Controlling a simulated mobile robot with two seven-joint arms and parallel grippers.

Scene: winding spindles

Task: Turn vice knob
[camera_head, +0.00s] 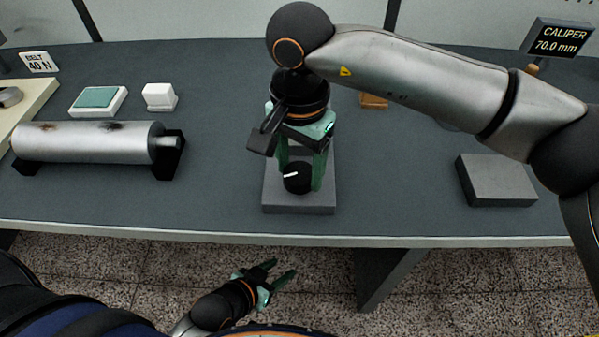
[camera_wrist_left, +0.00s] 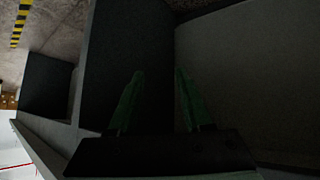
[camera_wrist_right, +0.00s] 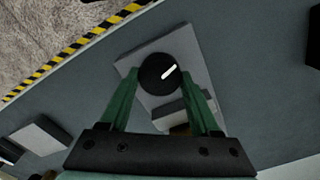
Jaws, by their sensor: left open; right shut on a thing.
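The vice knob (camera_head: 297,178) is a black round knob with a white mark, above a grey block (camera_head: 300,203) on the table. It also shows in the right wrist view (camera_wrist_right: 160,73), its white mark slanting up to the right. My right gripper (camera_head: 303,182) reaches down from above, its green fingers on either side of the knob and shut on it. It also shows in the right wrist view (camera_wrist_right: 160,88). My left gripper (camera_head: 279,272) is open and empty, low in front of the table edge. Its open fingers show in the dark left wrist view (camera_wrist_left: 155,88).
A metal cylinder (camera_head: 85,143) lies on black supports at the left, near a green-topped pad (camera_head: 97,100) and a white block (camera_head: 160,97). A grey block (camera_head: 496,180) is at the right. A caliper sign (camera_head: 558,38) stands at the back right. Table between is clear.

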